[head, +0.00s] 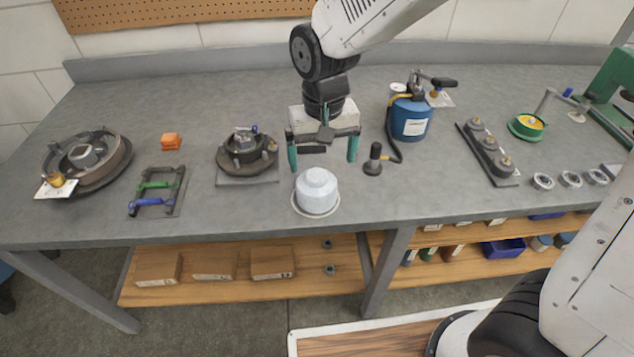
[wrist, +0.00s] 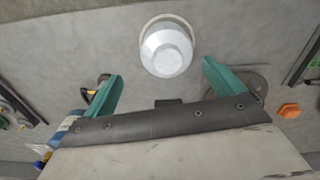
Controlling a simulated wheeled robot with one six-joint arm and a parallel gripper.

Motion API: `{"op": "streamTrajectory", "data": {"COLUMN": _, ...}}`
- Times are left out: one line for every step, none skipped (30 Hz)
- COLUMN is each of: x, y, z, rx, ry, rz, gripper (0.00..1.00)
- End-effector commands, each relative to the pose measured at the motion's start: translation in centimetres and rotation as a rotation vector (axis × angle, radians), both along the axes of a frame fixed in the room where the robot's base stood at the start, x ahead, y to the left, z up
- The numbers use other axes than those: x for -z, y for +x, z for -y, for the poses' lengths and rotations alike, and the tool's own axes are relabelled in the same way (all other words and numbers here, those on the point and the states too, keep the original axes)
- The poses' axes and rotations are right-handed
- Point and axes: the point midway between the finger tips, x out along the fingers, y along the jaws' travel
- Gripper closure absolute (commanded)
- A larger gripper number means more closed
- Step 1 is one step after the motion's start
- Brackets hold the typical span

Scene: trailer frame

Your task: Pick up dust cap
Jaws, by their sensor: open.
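The dust cap (head: 316,190) is a pale grey-white stepped cap with a wider rim at its base. It stands on the grey workbench near the front edge, at the middle of the head view. In the wrist view the dust cap (wrist: 167,50) shows at the top centre, beyond the fingertips. My gripper (head: 323,157) is open and empty, with its two green fingers pointing down above and behind the cap. In the wrist view my gripper (wrist: 160,78) has its fingers wide apart, and the cap lies between their lines, apart from them.
A hub on a grey plate (head: 247,155) stands left of the cap. A blue canister (head: 410,119) with a hose and black nozzle (head: 374,160) stands right. A brake drum (head: 87,163), an orange block (head: 171,141) and a green-blue handled rack (head: 157,192) lie further left.

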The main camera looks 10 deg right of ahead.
Motion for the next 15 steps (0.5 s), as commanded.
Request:
{"op": "streamTrajectory", "data": {"x": 0.6, "y": 0.1, "z": -0.5, "rx": -0.004, "ry": -0.002, "rz": -0.004, "gripper": 0.07}}
{"op": "streamTrajectory", "data": {"x": 0.8, "y": 0.2, "z": -0.7, "rx": -0.004, "ry": -0.003, "rz": -0.005, "gripper": 0.07}}
{"op": "streamTrajectory", "data": {"x": 1.2, "y": 0.2, "z": -0.8, "rx": -0.003, "ry": -0.003, "rz": -0.006, "gripper": 0.07}}
{"op": "streamTrajectory", "data": {"x": 1.5, "y": 0.3, "z": -0.9, "rx": -0.003, "ry": -0.003, "rz": -0.006, "gripper": 0.07}}
{"op": "streamTrajectory", "data": {"x": 1.9, "y": 0.3, "z": -0.9, "rx": -0.002, "ry": -0.003, "rz": -0.006, "gripper": 0.07}}
{"op": "streamTrajectory", "data": {"x": 2.3, "y": 0.3, "z": -0.9, "rx": -0.002, "ry": -0.003, "rz": -0.007, "gripper": 0.07}}
{"op": "streamTrajectory", "data": {"x": 2.7, "y": 0.3, "z": -0.8, "rx": -0.001, "ry": -0.003, "rz": -0.007, "gripper": 0.07}}
{"op": "streamTrajectory", "data": {"x": 3.0, "y": 0.3, "z": -0.7, "rx": 0.0, "ry": -0.003, "rz": -0.006, "gripper": 0.07}}
{"op": "streamTrajectory", "data": {"x": 3.4, "y": 0.3, "z": -0.7, "rx": 0.0, "ry": -0.004, "rz": -0.007, "gripper": 0.07}}
{"op": "streamTrajectory", "data": {"x": 3.8, "y": 0.3, "z": -0.7, "rx": 0.0, "ry": -0.004, "rz": -0.007, "gripper": 0.07}}
{"op": "streamTrajectory", "data": {"x": 4.1, "y": 0.3, "z": -0.8, "rx": 0.0, "ry": -0.003, "rz": -0.006, "gripper": 0.07}}
{"op": "streamTrajectory", "data": {"x": 4.6, "y": 0.2, "z": -0.8, "rx": -0.001, "ry": -0.004, "rz": -0.008, "gripper": 0.07}}
{"op": "streamTrajectory", "data": {"x": 5.1, "y": 0.2, "z": -0.8, "rx": -0.001, "ry": -0.004, "rz": -0.009, "gripper": 0.07}}
{"op": "streamTrajectory", "data": {"x": 5.5, "y": 0.2, "z": -0.9, "rx": -0.001, "ry": -0.004, "rz": -0.008, "gripper": 0.07}}
{"op": "streamTrajectory", "data": {"x": 6.2, "y": 0.1, "z": -0.9, "rx": 0.0, "ry": -0.004, "rz": -0.009, "gripper": 0.07}}
